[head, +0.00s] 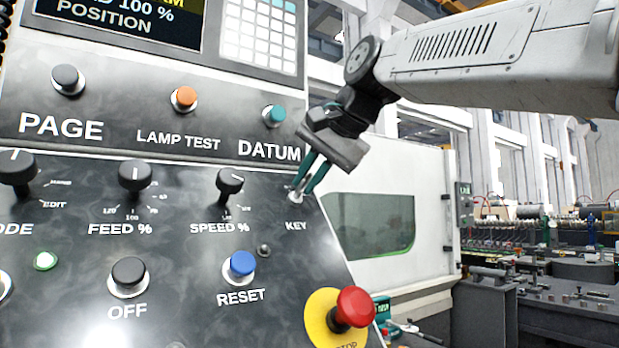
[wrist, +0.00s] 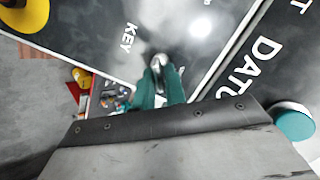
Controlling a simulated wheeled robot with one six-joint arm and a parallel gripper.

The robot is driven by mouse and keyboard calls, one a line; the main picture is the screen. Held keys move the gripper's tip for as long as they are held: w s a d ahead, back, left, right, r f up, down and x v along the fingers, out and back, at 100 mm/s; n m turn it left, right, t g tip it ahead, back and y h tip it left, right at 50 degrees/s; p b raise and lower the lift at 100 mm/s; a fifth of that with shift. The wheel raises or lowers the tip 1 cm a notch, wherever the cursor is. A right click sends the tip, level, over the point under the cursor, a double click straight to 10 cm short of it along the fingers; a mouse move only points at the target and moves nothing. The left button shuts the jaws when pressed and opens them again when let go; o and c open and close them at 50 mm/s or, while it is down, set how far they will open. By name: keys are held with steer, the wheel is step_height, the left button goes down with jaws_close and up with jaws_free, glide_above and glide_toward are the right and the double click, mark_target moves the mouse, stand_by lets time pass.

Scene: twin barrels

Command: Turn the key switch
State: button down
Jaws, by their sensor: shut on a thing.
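The key switch (head: 295,194) is a small silver fitting on the dark control panel, just above the label KEY. My gripper (head: 300,186) reaches it from the upper right with its green fingers, whose tips meet at the switch. In the wrist view the silver key switch (wrist: 158,63) shows between the tips of my gripper (wrist: 160,77), with the KEY label to its left. My gripper is shut on the key switch. The fingers hide part of it, so the angle of the key cannot be told.
The SPEED % knob (head: 230,183) is left of the key switch. The DATUM button (head: 274,116) is above it. The blue RESET button (head: 242,264) and red stop button (head: 354,308) are below. A white machine (head: 405,190) stands behind the panel's right edge.

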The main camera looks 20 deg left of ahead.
steer(key=n, duration=0.5)
steer(key=shift+s+a+r+h, duration=0.1)
steer(key=shift+a+h, duration=0.05)
steer(key=shift+h, duration=0.25)
steer(key=n+t, duration=0.1)
steer(key=n, duration=0.3)
steer(key=shift+a+h, duration=0.1)
steer(key=shift+h, duration=0.3)
steer(key=shift+n, duration=0.4)
steer(key=c, duration=1.6)
jaws_free()
steer(key=shift+o, duration=0.2)
steer(key=v, duration=0.8)
